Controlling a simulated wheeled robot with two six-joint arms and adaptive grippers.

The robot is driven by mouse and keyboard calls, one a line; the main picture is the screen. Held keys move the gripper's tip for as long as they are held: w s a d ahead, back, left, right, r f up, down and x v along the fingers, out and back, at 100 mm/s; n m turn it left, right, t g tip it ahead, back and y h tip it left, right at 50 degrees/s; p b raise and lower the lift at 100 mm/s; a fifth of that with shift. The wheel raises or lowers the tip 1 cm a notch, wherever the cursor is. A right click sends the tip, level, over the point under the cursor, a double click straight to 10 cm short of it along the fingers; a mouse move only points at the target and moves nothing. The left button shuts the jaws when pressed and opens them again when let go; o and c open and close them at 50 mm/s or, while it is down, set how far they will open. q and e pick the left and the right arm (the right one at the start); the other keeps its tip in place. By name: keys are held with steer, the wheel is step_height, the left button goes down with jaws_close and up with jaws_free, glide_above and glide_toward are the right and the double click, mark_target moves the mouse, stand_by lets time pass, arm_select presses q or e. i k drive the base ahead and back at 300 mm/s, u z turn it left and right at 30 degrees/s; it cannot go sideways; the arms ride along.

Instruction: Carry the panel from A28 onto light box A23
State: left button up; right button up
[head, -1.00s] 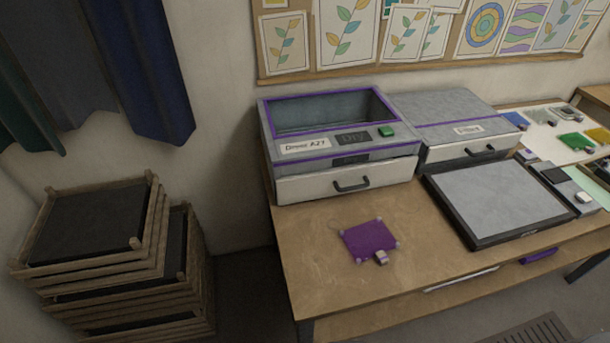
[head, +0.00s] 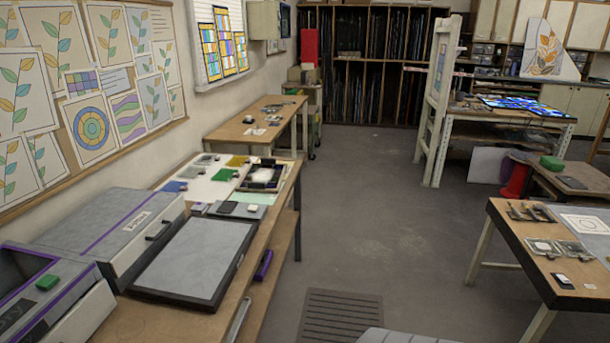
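A flat grey plate in a black frame (head: 195,262) lies on the long wooden table at the left; it looks like a light box, but I can read no A23 on it. No label A28 is readable, so I cannot tell which panel is meant. A grey box with a purple stripe and a handle (head: 118,228) stands left of the plate; its label is too small to read. An open-topped grey box with a purple rim and green button (head: 60,290) is cut off at lower left. Neither of my grippers is in view.
Coloured sheets on a white board (head: 205,178) and a dark tray (head: 262,176) lie further along the table. A floor grate (head: 342,316) is at lower centre. A dark-edged table (head: 545,262) stands at right. The grey floor between is clear.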

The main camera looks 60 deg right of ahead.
mark_target(207, 253)
steer(key=z, duration=1.9)
steer(key=k, duration=0.2)
steer(key=z, duration=1.05)
steer(key=k, duration=1.15)
steer(key=z, duration=0.55)
steer(key=i, duration=1.7)
steer(key=u, duration=0.65)
steer(key=i, duration=1.9)
steer(key=u, duration=0.8)
steer(key=i, duration=1.05)
steer(key=u, duration=1.65)
steer(key=i, duration=0.9)
steer(key=u, duration=0.95)
